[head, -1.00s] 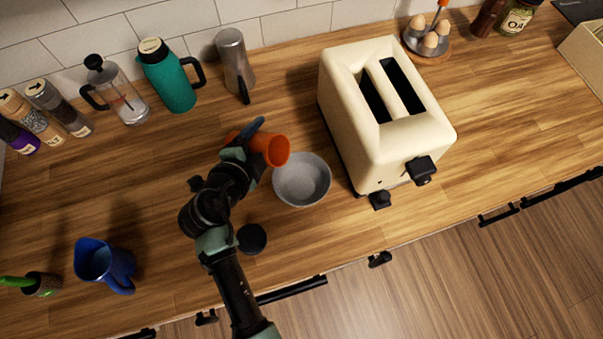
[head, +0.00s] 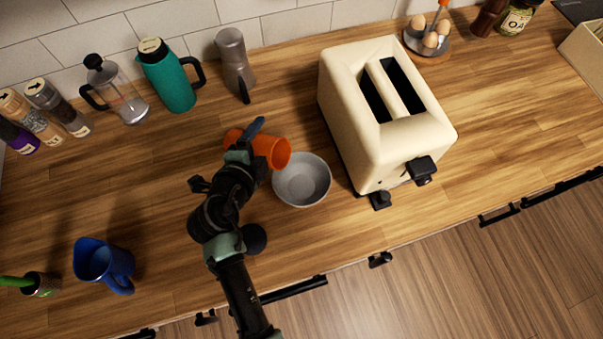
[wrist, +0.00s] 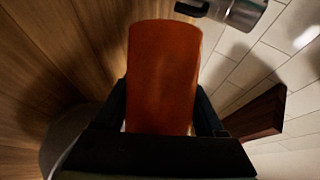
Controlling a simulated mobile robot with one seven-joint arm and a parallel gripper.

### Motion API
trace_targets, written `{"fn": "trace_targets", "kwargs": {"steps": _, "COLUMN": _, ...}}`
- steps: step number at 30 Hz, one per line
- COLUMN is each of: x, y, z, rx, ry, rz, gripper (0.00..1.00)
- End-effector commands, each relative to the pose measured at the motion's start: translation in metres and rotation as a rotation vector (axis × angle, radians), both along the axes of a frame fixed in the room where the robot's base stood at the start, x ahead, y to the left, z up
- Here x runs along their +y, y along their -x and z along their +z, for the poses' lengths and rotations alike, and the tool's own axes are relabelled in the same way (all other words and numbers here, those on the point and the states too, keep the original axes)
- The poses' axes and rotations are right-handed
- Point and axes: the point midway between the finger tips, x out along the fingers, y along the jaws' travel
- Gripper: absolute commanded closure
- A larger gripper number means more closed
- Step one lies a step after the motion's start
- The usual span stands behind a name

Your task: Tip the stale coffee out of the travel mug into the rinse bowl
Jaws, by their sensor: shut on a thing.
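The orange travel mug (head: 273,151) is tipped on its side in the head view, its mouth toward the right at the upper left rim of the rinse bowl. My gripper (head: 247,146) is shut on the mug; in the wrist view its two fingers flank the orange mug (wrist: 163,75). The grey rinse bowl (head: 302,197) sits on the counter just right of and below the mug's mouth. I see no coffee in the bowl, and the inside of the mug is hidden.
A cream toaster (head: 385,115) stands right of the bowl. A moka pot (head: 235,62), teal jug (head: 170,80) and French press (head: 120,95) stand along the wall. A blue pitcher (head: 105,264) is at the lower left.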

Motion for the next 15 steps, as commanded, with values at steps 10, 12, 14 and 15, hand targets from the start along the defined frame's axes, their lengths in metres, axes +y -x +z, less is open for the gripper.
{"fn": "trace_targets", "kwargs": {"steps": 10, "x": 0.0009, "y": -0.0004, "z": -0.0004, "rx": -0.024, "ry": -0.042, "rz": 0.001, "gripper": 1.0}}
{"fn": "trace_targets", "kwargs": {"steps": 12, "x": 0.001, "y": -0.0005, "z": -0.0006, "rx": -0.029, "ry": -0.051, "rz": 0.001, "gripper": 1.0}}
{"fn": "trace_targets", "kwargs": {"steps": 14, "x": 0.0011, "y": -0.0005, "z": -0.0008, "rx": -0.032, "ry": -0.058, "rz": 0.0, "gripper": 1.0}}
{"fn": "trace_targets", "kwargs": {"steps": 15, "x": 0.0009, "y": -0.0005, "z": -0.001, "rx": -0.034, "ry": -0.062, "rz": 0.001, "gripper": 1.0}}
